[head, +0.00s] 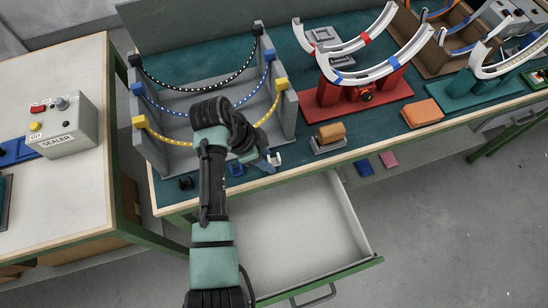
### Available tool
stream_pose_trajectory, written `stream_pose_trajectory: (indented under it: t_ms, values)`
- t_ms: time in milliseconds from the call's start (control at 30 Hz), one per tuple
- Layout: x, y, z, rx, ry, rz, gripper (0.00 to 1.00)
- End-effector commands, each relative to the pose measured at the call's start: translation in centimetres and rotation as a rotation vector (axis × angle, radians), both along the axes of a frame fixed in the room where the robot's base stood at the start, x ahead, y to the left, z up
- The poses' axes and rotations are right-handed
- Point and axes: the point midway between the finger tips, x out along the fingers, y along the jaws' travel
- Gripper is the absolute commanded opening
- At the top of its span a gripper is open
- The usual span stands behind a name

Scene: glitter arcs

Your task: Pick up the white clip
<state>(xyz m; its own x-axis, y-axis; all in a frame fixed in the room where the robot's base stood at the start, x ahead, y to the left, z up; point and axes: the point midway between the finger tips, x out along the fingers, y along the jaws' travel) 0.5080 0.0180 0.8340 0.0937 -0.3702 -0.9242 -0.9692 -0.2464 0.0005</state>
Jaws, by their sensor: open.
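A small white piece, seemingly the white clip (276,158), shows near the bench's front edge, right beside the end of my arm. My gripper (264,163) reaches over the bench front and is open. Its fingers are small and partly hidden by my arm, and I cannot tell whether they touch the white piece or surround it. A blue clip (236,169) and a black clip (186,183) lie to the left on the bench front.
A grey rack (289,108) with black, blue and yellow strands stands behind my gripper. A tape block (330,137) and red stand (356,104) with white arcs are to the right. Below, an open drawer (300,230) juts out. A sealer table (78,85) stands left.

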Motion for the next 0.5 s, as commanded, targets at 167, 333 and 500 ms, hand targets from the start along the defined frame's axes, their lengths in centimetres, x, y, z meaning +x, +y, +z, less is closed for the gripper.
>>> stream_pose_trajectory:
  t_ms: [167,333,500]
  values:
    - [0.00,0.01,0.04,0.000,0.000,0.000,0.32]
    - [0.01,0.02,0.06,0.000,0.000,0.000,0.02]
    - [0.01,0.03,0.08,0.000,-0.001,0.000,0.00]
